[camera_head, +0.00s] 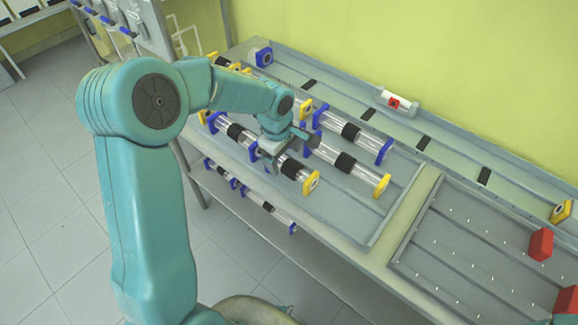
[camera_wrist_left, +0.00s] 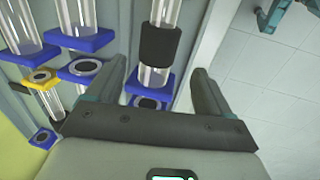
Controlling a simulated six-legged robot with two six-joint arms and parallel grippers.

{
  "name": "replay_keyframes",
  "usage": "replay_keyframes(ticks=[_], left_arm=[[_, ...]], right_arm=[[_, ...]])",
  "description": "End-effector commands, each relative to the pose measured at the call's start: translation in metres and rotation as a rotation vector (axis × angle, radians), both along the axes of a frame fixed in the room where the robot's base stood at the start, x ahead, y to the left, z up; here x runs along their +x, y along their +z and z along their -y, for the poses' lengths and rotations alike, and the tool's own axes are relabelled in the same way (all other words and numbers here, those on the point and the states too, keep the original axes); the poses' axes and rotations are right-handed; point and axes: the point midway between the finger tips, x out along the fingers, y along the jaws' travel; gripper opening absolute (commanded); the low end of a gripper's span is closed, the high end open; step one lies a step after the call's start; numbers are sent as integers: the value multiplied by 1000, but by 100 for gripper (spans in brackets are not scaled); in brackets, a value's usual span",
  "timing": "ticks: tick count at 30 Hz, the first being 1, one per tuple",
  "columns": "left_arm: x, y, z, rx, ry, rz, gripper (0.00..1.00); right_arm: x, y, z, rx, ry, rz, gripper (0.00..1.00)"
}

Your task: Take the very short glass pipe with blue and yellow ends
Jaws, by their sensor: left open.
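Several clear glass pipes with black bands and blue or yellow square ends lie in the grey tray on the bench. One pipe (camera_head: 291,169) below my left gripper shows a yellow end at its lower right. Beside it, another pipe (camera_head: 361,172) also ends in yellow. I cannot tell which is the very short one. My left gripper (camera_head: 288,150) is open over the pipes. In the left wrist view, a black-banded pipe with a blue end (camera_wrist_left: 152,84) lies between or just beyond the open fingers (camera_wrist_left: 157,70); contact cannot be told. My right gripper is not in view.
A blue-ended piece (camera_head: 264,57) stands at the tray's far left. A white box with a red button (camera_head: 400,103) sits at the back. An emptier tray (camera_head: 470,240) with red blocks (camera_head: 540,244) is at right. More pipes (camera_head: 255,197) lie on a lower shelf.

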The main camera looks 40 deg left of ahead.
Motion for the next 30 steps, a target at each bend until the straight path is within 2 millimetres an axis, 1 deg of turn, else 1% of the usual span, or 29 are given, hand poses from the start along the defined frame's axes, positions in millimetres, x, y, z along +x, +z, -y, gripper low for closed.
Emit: replay_keyframes(ticks=[3, 7, 10, 16, 17, 18, 20, 21, 22, 23, 30], left_arm=[[5, -18, 0, -1, 0, -6, 81], [10, -37, 0, 0, 0, -3, 81], [12, -43, 0, 0, 1, -2, 81], [13, -44, 0, 0, 1, 0, 81], [13, -44, 0, 0, 1, 0, 75], [13, -44, 0, 0, 1, 0, 62], [13, -44, 0, 0, 0, 0, 42], [13, -44, 0, 0, 0, -1, 29], [13, -44, 0, 0, 0, -1, 19], [13, -44, 0, 0, 0, -1, 12], [12, -44, 0, 0, 1, -1, 12]], right_arm=[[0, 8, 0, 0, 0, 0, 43], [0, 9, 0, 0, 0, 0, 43], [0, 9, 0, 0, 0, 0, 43], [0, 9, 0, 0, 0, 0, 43], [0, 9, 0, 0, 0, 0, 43], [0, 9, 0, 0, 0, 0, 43], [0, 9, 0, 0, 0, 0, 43], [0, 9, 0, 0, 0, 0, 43], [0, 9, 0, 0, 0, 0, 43], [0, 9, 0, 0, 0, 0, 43], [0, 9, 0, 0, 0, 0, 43]])
